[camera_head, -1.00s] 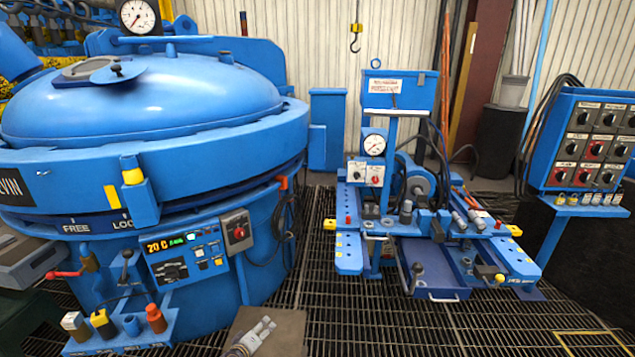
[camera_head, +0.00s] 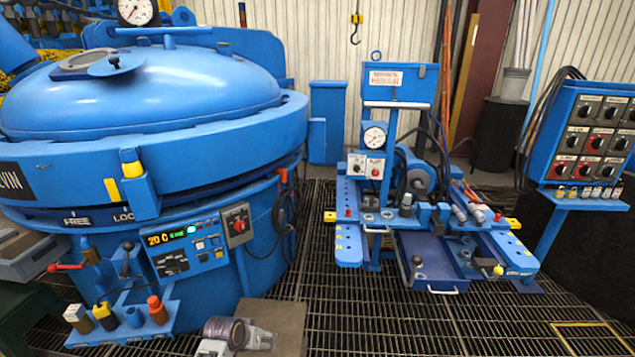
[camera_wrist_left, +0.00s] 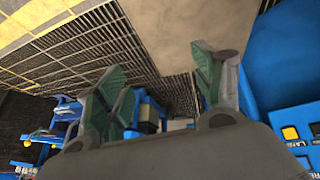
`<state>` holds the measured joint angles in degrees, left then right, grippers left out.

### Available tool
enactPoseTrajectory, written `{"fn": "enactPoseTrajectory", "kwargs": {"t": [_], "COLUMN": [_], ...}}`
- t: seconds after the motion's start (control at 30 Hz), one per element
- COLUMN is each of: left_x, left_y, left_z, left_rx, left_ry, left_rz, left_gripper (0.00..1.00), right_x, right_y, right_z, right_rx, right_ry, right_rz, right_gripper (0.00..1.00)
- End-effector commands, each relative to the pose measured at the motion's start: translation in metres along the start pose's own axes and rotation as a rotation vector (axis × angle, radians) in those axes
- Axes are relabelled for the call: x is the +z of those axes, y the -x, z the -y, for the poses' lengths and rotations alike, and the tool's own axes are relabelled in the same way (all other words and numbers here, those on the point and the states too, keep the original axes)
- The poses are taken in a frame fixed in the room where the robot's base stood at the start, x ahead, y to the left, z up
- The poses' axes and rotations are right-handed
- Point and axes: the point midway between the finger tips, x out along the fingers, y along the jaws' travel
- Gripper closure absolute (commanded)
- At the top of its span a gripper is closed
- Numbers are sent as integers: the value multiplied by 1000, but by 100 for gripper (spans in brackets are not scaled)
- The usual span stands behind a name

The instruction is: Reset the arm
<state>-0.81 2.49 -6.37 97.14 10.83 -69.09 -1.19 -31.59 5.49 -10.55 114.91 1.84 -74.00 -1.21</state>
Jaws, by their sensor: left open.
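My left gripper (camera_head: 264,340) shows at the bottom edge of the head view, in front of the blue furnace and over a brown-grey plate (camera_head: 285,322). In the left wrist view my left gripper (camera_wrist_left: 155,75) has its green-grey fingers spread wide, with nothing between them. It is open and touches nothing that I can see. My right gripper is in neither view.
The large blue furnace (camera_head: 150,90) stands at left, with a control panel (camera_head: 188,248) and a small bottle shelf (camera_head: 120,335). A blue bench machine (camera_head: 350,240) stands at centre right. A switch panel (camera_head: 565,115) is far right. Grating floor (camera_head: 330,310) between is clear.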

Motion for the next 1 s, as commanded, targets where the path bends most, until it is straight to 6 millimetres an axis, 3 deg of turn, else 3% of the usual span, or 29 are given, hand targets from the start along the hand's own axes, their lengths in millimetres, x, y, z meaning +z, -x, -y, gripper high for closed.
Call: {"fn": "enactPoseTrajectory", "kwargs": {"t": [0.2,0.4,0.57,0.7,1.0], "left_x": [44,83,126,173,237], "left_y": [30,44,45,41,38], "left_z": [3,-3,-13,-17,-20], "left_rx": [-91,-114,-98,-87,-76], "left_ry": [-72,-103,-110,-111,-104], "left_rz": [59,75,123,190,284], "left_gripper": [32,32,32,32,32], "right_x": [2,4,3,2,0], "right_y": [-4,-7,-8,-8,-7], "right_z": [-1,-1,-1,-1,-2], "right_rx": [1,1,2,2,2], "right_ry": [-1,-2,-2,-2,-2], "right_rz": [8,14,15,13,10], "right_gripper": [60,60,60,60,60]}}
